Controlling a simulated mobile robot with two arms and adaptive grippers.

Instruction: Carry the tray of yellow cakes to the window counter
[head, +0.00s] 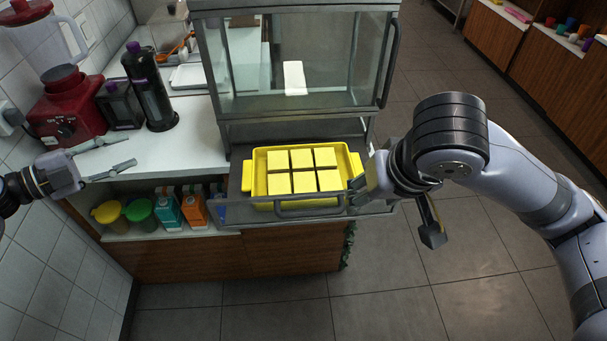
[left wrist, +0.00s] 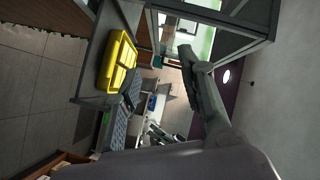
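The yellow tray (head: 247,172) holds several yellow square cakes (head: 303,181) in rows. It lies level on the pulled-out shelf below a glass cabinet; it also shows in the left wrist view (left wrist: 109,64). My right gripper (head: 395,215) is at the tray's right end, its fingers spread wide. One finger is close to the tray's right handle; I cannot tell whether it touches. My left gripper (head: 127,152) is open and empty, left of the tray and apart from it, over the white counter's front edge. I cannot tell which surface is the window counter.
The glass cabinet (head: 300,62) stands behind the tray, and a metal handle bar (head: 310,208) runs in front of it. A red blender (head: 66,108) and black bottle (head: 150,88) stand on the left counter. Wooden counters (head: 540,62) with colored cups stand far right. Floor between is clear.

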